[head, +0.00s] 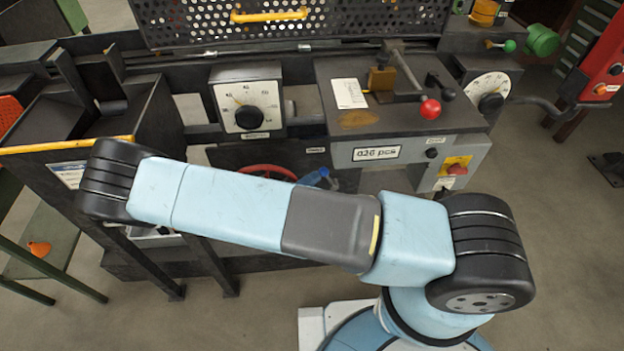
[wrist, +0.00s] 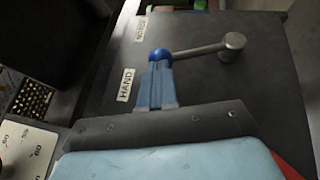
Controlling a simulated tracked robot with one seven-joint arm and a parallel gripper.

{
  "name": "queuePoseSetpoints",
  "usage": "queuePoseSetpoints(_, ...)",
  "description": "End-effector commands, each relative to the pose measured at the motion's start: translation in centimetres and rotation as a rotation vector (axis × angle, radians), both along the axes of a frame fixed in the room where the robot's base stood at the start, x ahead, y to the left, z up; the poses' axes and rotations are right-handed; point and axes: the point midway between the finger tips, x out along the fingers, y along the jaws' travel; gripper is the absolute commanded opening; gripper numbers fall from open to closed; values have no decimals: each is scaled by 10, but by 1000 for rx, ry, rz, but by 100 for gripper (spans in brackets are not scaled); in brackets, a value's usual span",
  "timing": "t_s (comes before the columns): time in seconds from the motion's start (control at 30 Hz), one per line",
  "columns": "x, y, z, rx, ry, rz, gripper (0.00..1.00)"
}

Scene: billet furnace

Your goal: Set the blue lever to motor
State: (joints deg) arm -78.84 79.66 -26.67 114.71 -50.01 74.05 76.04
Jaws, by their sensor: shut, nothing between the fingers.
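The blue lever's ball knob (wrist: 160,55) shows in the wrist view, on a bare metal arm that runs right to a round pivot (wrist: 234,41). The lever lies between the label HAND (wrist: 126,85) and the upper label, which appears to read MOTOR (wrist: 140,29). My gripper (wrist: 158,66) is shut and empty. Its blue fingertips are right at the knob, on its lower side, on the HAND side; I cannot tell whether they touch it. In the head view my arm hides the lever and the gripper cannot be made out.
The lever sits on a dark flat panel (wrist: 195,85). In the head view a dial box (head: 248,105), a red-knobbed lever (head: 430,108), a counter plate (head: 376,153) and a red handwheel (head: 262,170) stand close behind my arm. Open floor (head: 560,230) lies at the right.

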Motion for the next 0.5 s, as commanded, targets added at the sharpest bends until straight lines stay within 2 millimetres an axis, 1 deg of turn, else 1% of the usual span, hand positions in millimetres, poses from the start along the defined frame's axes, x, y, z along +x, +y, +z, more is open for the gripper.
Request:
queuePoseSetpoints(0.27, -1, 2, -1, -1, 0, 1, 0)
queuePoseSetpoints(0.37, -4, 8, -3, 0, 0, 0, 0)
queuePoseSetpoints(0.5, -10, 24, -9, 1, 1, -4, 0)
